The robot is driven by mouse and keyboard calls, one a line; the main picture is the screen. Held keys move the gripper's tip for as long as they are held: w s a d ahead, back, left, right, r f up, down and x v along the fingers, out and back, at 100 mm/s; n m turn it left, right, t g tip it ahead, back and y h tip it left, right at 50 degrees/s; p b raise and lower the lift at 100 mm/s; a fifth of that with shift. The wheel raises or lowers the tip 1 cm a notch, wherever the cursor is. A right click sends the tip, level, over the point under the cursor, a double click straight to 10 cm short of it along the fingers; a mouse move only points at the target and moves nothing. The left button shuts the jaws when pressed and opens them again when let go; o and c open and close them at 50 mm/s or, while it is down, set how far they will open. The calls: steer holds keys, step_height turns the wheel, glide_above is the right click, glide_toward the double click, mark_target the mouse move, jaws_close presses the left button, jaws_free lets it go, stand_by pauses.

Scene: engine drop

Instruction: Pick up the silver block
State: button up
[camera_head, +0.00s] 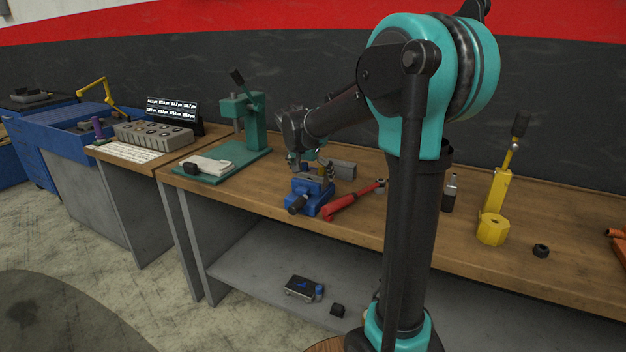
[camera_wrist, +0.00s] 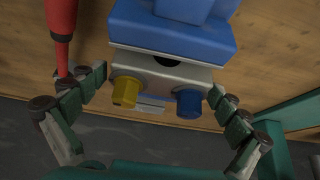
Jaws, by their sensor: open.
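In the wrist view, a silver block (camera_wrist: 150,70) with a yellow knob (camera_wrist: 125,91) and a blue knob (camera_wrist: 189,103) sits against the blue vise (camera_wrist: 170,35). My gripper (camera_wrist: 158,85) is open, with one finger on each side of the block and knobs; I cannot tell whether they touch. In the head view, my gripper (camera_head: 312,158) is low over the bench at the blue vise (camera_head: 311,196) and hides part of what is there. A grey block (camera_head: 342,169) shows just behind the vise; I cannot tell if it is the same block.
A red wrench (camera_head: 352,200) lies right of the vise and also shows in the wrist view (camera_wrist: 61,25). A green press (camera_head: 245,125) stands to the left. A yellow tool (camera_head: 497,190) stands to the right. The wooden bench (camera_head: 410,235) has a wall behind it.

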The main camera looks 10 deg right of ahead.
steer(key=shift+c, duration=0.5)
steer(key=c, duration=1.6)
steer(key=shift+r, duration=0.15)
